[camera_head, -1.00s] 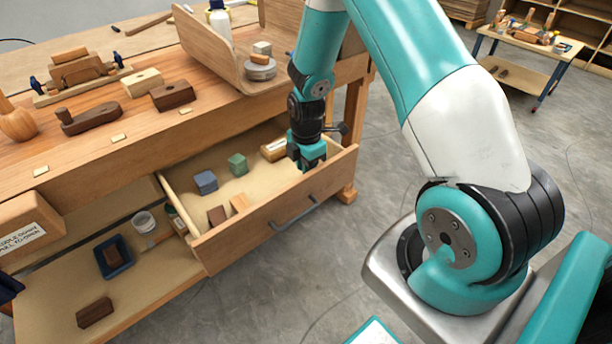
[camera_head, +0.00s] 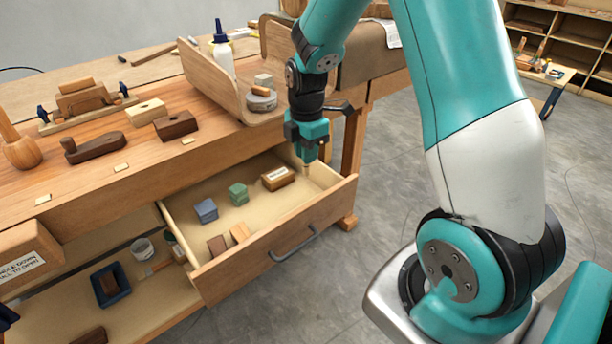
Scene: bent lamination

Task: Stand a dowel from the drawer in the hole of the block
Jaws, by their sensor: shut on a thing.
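My gripper (camera_head: 308,158) is above the right end of the open drawer (camera_head: 268,253). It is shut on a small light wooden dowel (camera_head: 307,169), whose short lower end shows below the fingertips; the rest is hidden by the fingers. A pale wooden block (camera_head: 147,111) and a dark brown block (camera_head: 177,125) lie on the bench top, left of and apart from my gripper. Each seems to have a small hole in its top, too small to be sure.
The drawer holds a blue block (camera_head: 205,210), a green block (camera_head: 238,194) and a labelled wooden piece (camera_head: 277,179). A dark plane-like tool (camera_head: 94,147) lies left.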

